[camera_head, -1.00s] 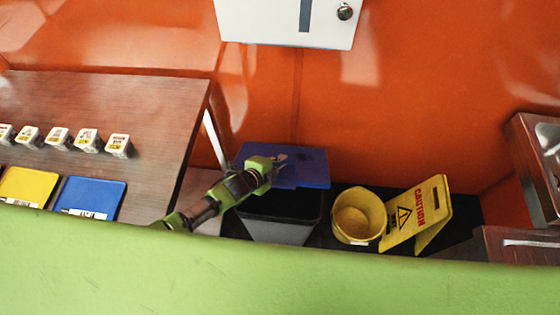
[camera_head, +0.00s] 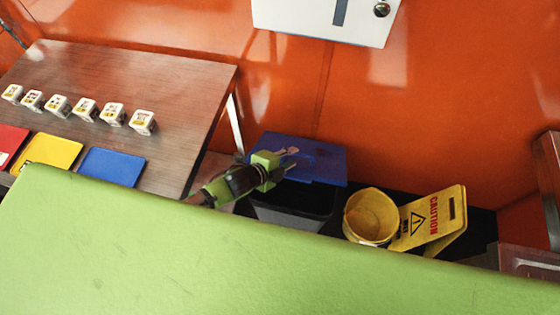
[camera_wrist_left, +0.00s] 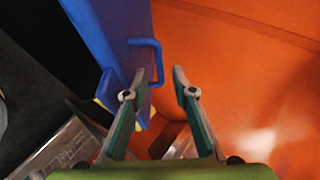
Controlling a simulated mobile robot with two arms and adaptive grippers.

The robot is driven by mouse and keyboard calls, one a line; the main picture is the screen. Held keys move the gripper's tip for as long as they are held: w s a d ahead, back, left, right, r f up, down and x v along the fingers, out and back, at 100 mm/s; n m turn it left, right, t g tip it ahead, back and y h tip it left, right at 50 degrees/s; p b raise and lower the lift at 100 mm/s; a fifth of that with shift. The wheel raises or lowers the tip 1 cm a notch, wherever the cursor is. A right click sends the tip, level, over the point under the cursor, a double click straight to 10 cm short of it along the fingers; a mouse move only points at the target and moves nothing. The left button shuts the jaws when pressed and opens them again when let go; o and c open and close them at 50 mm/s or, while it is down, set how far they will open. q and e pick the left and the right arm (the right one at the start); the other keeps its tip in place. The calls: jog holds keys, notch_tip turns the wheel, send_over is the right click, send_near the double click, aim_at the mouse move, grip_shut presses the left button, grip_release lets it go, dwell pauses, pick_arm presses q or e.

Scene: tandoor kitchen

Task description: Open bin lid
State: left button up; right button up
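The bin (camera_head: 285,218) is grey with a dark opening, and stands on the floor near the orange wall. Its blue lid (camera_head: 325,163) is raised and tilted back, with the dark inside showing below it. My left gripper (camera_head: 290,166) is in front of the lid. In the left wrist view my left gripper (camera_wrist_left: 163,78) is open, its fingers apart with nothing held between them. The lid (camera_wrist_left: 98,38) stands to the left, and its blue loop handle (camera_wrist_left: 157,62) is close to the left fingertip; contact cannot be told. My right gripper is not in view.
A yellow bucket (camera_head: 371,214) and a yellow caution sign (camera_head: 433,221) stand right of the bin. A wooden table (camera_head: 180,85) with several small containers and coloured boards is at left. A white wall box (camera_head: 300,12) hangs above. A green surface (camera_head: 250,270) fills the front.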

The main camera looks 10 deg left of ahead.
pick_arm(q)
jog(key=shift+v, duration=3.1)
jog(key=shift+w, duration=0.1)
